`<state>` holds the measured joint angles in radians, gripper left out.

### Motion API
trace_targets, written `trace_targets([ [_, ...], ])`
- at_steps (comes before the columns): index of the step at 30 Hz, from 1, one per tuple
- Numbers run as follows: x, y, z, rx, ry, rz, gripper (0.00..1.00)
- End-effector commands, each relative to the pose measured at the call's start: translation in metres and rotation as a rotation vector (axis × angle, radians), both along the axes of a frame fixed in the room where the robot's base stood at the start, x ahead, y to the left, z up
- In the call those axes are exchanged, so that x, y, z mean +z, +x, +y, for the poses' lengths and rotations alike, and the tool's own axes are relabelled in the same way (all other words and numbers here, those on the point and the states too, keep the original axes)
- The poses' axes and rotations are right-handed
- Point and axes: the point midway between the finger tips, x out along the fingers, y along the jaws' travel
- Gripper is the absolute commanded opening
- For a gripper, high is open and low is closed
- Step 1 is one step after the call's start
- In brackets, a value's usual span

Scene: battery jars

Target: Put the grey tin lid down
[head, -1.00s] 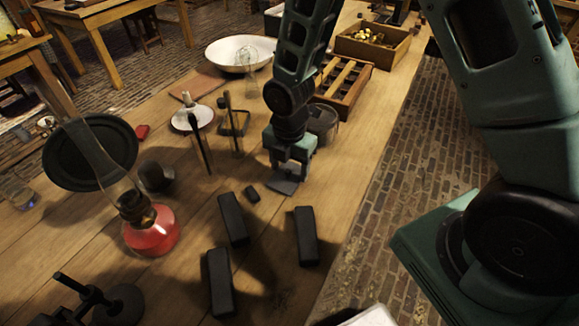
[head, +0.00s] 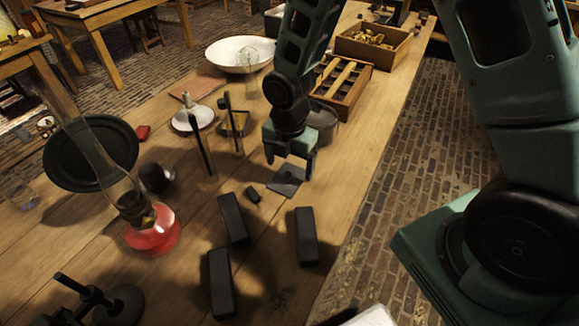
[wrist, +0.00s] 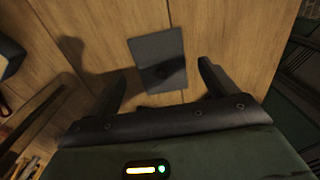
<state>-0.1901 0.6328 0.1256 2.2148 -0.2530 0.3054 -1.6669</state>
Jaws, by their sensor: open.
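The lid also shows in the wrist view (wrist: 155,48), in front of and between the two spread fingers of my gripper (wrist: 162,70). My gripper is open and empty, its fingers apart from the lid. The gripper's near edge hides the lid's far side in the head view.
A glass jar (head: 322,122) stands behind my gripper. A red-based lamp (head: 153,235) is at the left. The table's right edge is close.

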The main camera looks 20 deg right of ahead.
Motion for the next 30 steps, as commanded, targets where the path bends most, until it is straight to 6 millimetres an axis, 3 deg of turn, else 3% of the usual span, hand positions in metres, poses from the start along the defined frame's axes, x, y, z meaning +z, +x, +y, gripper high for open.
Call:
trace_targets([
  [9, 0.069, 0.001, -0.001, -0.002, 0.001, -0.006, 0.84],
  [20, 0.105, -0.006, 0.005, -0.044, 0.002, -0.002, 0.84],
  [23, 0.117, -0.023, 0.018, -0.172, 0.007, -0.005, 0.84],
  [30, 0.155, -0.103, 0.055, -0.754, 0.029, 0.004, 0.84],
])
